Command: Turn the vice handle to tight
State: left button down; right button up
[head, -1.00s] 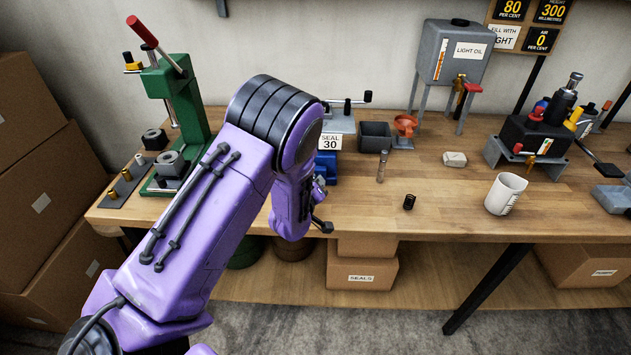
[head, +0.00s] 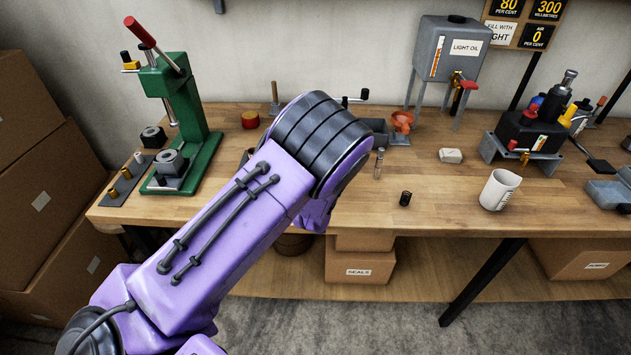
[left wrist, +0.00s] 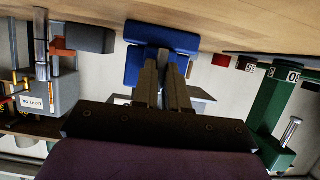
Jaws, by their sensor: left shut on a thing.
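In the left wrist view, which looks upside down, the blue vice (left wrist: 160,39) is fixed at the bench edge, straight ahead of my left gripper (left wrist: 164,62). Its two dark fingers reach to the vice and are shut on its handle. The handle is hidden between and behind the fingertips. In the head view, my purple left arm covers the vice and the gripper. My right gripper is in neither view.
The wooden bench (head: 425,215) carries a green press (head: 175,115) on the left. An oil tank (head: 447,55), a white mug (head: 499,190) and a small black spring (head: 405,199) stand to the right. A seals box (head: 358,266) sits on the shelf below.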

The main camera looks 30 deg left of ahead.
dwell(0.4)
pick_arm(q)
jog(key=c, duration=1.2)
grip_release()
jog(key=shift+o, duration=0.2)
